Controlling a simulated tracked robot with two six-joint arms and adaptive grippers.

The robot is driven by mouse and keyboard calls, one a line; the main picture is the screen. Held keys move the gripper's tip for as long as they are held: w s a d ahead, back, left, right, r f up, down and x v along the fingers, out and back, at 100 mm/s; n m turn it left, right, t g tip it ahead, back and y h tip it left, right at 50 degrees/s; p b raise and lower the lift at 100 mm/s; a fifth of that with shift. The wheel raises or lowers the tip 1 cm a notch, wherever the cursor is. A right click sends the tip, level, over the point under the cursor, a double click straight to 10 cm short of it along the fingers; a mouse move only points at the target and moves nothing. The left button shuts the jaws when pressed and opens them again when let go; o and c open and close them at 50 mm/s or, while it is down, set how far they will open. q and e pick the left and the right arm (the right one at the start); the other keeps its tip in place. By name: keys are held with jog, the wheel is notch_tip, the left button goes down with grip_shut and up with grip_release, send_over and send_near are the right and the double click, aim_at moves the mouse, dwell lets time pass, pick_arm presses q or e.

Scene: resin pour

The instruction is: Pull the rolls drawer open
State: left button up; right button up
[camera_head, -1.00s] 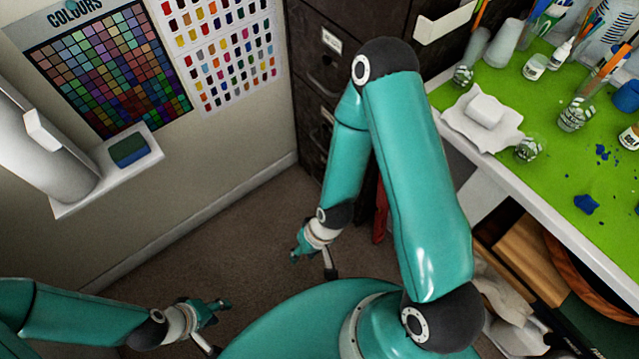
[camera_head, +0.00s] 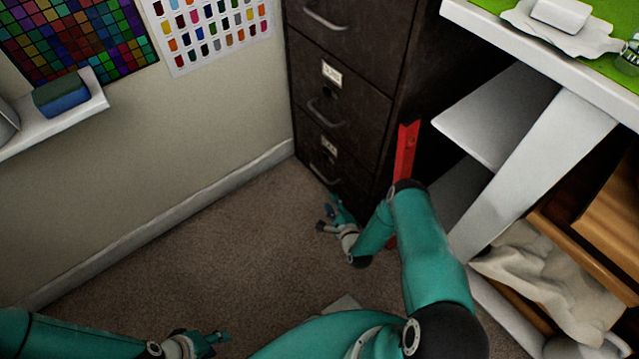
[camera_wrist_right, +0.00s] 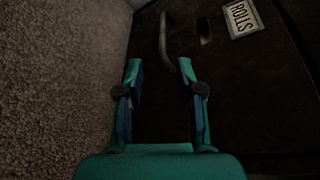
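The rolls drawer (camera_head: 343,181) is the bottom drawer of the dark filing cabinet and looks closed. Its handle (camera_head: 323,171) is a curved metal bar. In the right wrist view the drawer front carries a "ROLLS" label (camera_wrist_right: 243,17), with the handle (camera_wrist_right: 163,42) just beyond the fingertips. My right gripper (camera_head: 328,212) is low in front of this drawer, apart from the handle. In the right wrist view my right gripper (camera_wrist_right: 160,72) is open and empty, its fingers spread. My left gripper (camera_head: 220,340) is above the carpet at the lower left, with its fingers apart and nothing between them.
Upper drawers (camera_head: 345,75) of the cabinet look closed. A red upright object (camera_head: 405,150) stands at the cabinet's right side. The white desk frame (camera_head: 535,165) is further right. The carpet (camera_head: 190,255) left of the cabinet is clear up to the wall.

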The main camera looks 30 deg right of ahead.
aim_at(319, 174)
jog(key=shift+m, duration=0.4)
jog(key=b+x, duration=0.2)
jog(key=x, duration=0.3)
jog(key=b+x, duration=0.3)
jog(key=x, duration=0.2)
jog(key=d+b+x, duration=0.1)
jog(key=b+x, duration=0.1)
jog(key=x, duration=0.3)
jog(key=shift+w+f, duration=0.2)
jog(key=shift+f, duration=0.15)
jog(key=shift+w+d+b, duration=0.2)
jog(key=shift+w+b, duration=0.3)
jog(key=shift+w, duration=0.05)
pick_arm(q)
notch_tip(319, 174, down, 9)
jog(key=shift+r, duration=0.2)
pick_arm(e)
grip_shut()
